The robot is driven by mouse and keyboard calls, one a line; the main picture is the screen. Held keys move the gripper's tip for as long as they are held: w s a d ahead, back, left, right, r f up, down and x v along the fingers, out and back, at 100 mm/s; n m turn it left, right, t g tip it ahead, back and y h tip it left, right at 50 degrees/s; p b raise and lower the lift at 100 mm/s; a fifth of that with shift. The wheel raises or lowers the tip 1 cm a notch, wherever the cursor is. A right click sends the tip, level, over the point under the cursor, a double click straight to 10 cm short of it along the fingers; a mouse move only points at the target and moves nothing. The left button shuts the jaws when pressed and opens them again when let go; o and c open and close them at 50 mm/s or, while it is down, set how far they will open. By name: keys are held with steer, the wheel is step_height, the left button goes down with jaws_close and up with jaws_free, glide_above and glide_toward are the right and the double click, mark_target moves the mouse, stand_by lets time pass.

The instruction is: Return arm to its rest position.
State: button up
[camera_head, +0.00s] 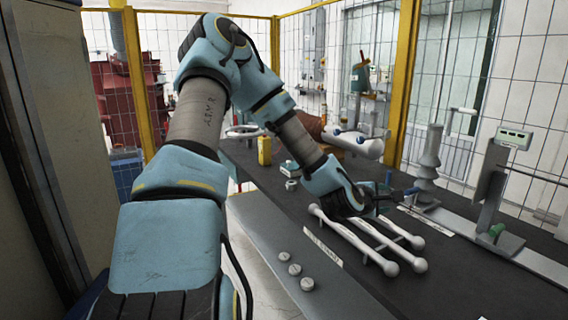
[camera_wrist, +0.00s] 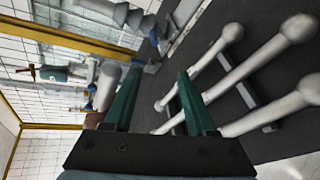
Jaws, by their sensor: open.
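My arm reaches up from the lower left and bends down over the dark workbench in the head view. My gripper (camera_head: 392,192) is above the bench near the far ends of several pale rods with ball ends (camera_head: 366,240). In the wrist view my gripper (camera_wrist: 155,98) is open, its two green fingers apart, with nothing seen held between them. The rods (camera_wrist: 235,75) lie beyond and to the right of the fingers there. I cannot tell whether any finger touches a rod.
The dark workbench (camera_head: 470,285) bears a grey ribbed bushing (camera_head: 428,165), an upright stand with a small display (camera_head: 500,165), and a yellow bottle (camera_head: 265,151). Several round knobs (camera_head: 295,269) sit on the front ledge. Yellow posts and wire fencing (camera_head: 402,75) stand behind.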

steer(key=a+f+m+g+y+b, duration=0.1)
steer(key=a+f+m, duration=0.1)
steer(key=s+a+f+m+g+y, duration=0.1)
steer(key=a+f+m, duration=0.1)
steer(key=a+f, duration=0.1)
steer(key=s+a+f+m+b, duration=0.1)
steer(key=a+f+m, duration=0.1)
steer(key=shift+s+a+f+g+y+b, duration=0.15)
steer(key=shift+a+f+g+y+b, duration=0.15)
steer(key=shift+a+g+y+b, duration=0.1)
steer(key=s+a+m+g+y+b, duration=0.1)
steer(key=s+a, duration=0.3)
steer(key=a, duration=0.4)
steer(key=s+a+m+g+y+b, duration=0.2)
steer(key=s+a+m+y+b, duration=0.1)
steer(key=a, duration=0.6)
steer(key=s+a+f+m+g+y+b, duration=0.1)
steer(key=s+a+m+g+y+b, duration=0.1)
steer(key=s+a+m, duration=0.2)
steer(key=s+a, duration=0.2)
steer(key=a, duration=0.2)
steer(key=shift+s+a+y, duration=0.15)
steer(key=shift+y, duration=0.25)
